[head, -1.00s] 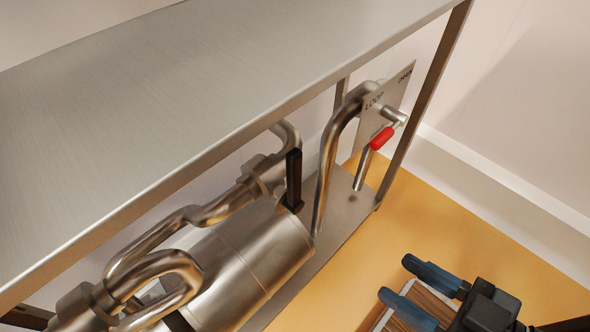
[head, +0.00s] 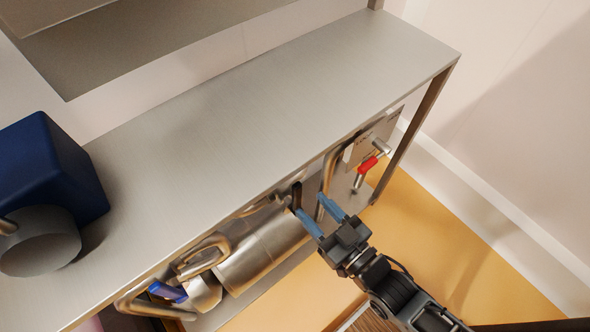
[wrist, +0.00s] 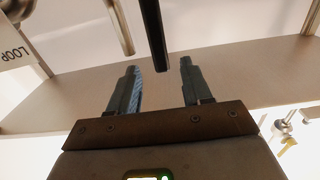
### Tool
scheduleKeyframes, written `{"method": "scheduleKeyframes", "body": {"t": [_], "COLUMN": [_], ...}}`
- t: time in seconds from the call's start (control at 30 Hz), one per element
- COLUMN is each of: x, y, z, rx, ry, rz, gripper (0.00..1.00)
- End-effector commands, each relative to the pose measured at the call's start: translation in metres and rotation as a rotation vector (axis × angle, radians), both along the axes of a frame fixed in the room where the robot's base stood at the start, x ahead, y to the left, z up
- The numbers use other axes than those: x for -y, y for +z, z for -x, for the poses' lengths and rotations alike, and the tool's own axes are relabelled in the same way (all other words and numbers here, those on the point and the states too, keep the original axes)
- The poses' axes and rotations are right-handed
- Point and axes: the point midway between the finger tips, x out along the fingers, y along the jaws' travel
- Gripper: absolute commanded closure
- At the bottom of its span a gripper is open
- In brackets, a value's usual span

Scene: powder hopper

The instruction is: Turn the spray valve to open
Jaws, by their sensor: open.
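No label naming a spray valve is readable. A black lever (head: 297,194) stands by the pipes at the right end of the steel tank (head: 262,246); it also shows in the wrist view (wrist: 152,30). A red handle (head: 368,165) sits on the plate marked LOOP (head: 360,147), and a blue handle (head: 168,292) is at the lower left. My gripper (head: 315,212) is open, its fingers pointing toward the black lever. In the wrist view the lever's lower end appears between my fingertips (wrist: 158,68); I cannot tell whether it touches them.
A steel shelf (head: 250,120) overhangs the tank and pipes. A frame leg (head: 415,130) stands at the right, past the red handle. A dark blue box-shaped unit (head: 55,170) rests on the shelf. The orange floor (head: 420,235) at the right is open.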

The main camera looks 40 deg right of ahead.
Motion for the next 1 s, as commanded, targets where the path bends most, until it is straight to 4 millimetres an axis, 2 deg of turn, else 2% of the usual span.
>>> {"method": "scheduleKeyframes", "body": {"t": [0.17,0.6,0.77,1.0], "x": [0.0,0.0,0.0,0.0], "y": [0.003,0.002,0.002,0.002], "z": [-0.013,-0.073,-0.082,-0.083], "rx": [0.007,0.006,0.005,0.005], "ry": [0.001,0.001,0.001,0.001], "rz": [0.001,0.001,0.001,0.001], "gripper": [0.51,0.51,0.51,0.51]}}
